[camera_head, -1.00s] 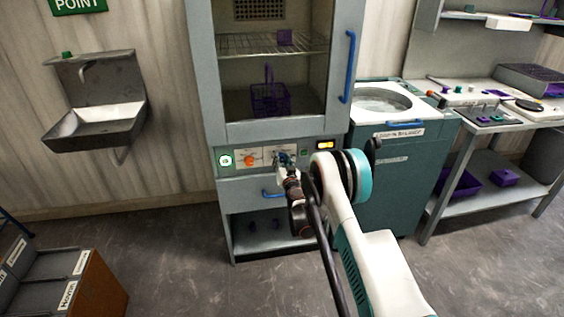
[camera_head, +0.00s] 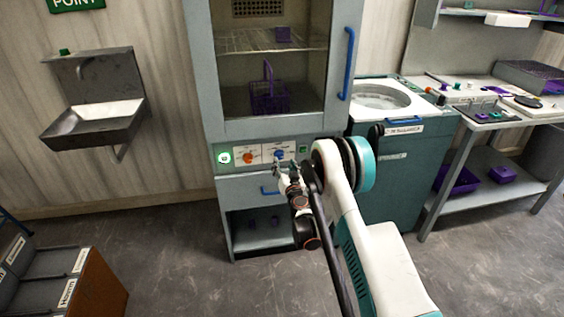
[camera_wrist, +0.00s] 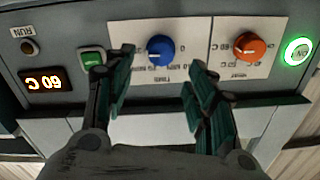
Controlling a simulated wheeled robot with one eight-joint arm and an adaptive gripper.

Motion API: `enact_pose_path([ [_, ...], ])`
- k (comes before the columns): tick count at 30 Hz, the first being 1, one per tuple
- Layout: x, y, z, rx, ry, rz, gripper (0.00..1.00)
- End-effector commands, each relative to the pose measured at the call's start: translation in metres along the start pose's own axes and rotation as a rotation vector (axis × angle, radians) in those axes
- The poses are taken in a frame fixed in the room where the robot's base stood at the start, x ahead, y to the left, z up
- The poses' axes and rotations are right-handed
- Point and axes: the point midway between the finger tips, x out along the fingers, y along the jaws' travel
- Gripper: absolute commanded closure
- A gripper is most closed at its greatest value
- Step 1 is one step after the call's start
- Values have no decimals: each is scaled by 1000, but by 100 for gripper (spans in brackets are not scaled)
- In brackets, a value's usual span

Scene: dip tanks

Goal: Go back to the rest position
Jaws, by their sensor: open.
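My gripper (camera_head: 284,168) is in front of the control panel of the grey cabinet (camera_head: 200,70). It is open and empty. In the wrist view, its two dark green fingers (camera_wrist: 160,80) stand apart below and to either side of the blue knob (camera_wrist: 160,49). Nothing is between the pads, and they look clear of the knob. The blue knob also shows in the head view (camera_head: 279,155), just above the fingertips.
The panel also has an orange knob (camera_wrist: 251,46), a lit green ON button (camera_wrist: 298,52), a green button (camera_wrist: 92,59) and a 60 C display (camera_wrist: 44,80). A round-topped tank (camera_head: 400,185) and a bench (camera_head: 500,130) stand right. Open floor (camera_head: 190,250) lies left.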

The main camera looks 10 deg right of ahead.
Motion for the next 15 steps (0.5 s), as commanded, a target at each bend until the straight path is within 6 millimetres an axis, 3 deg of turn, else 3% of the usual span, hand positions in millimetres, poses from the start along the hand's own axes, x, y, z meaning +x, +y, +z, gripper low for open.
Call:
enact_pose_path([
  [6, -16, 0, 0, 0, 0, 0, 49],
  [15, -16, 0, 0, -1, 0, -1, 49],
])
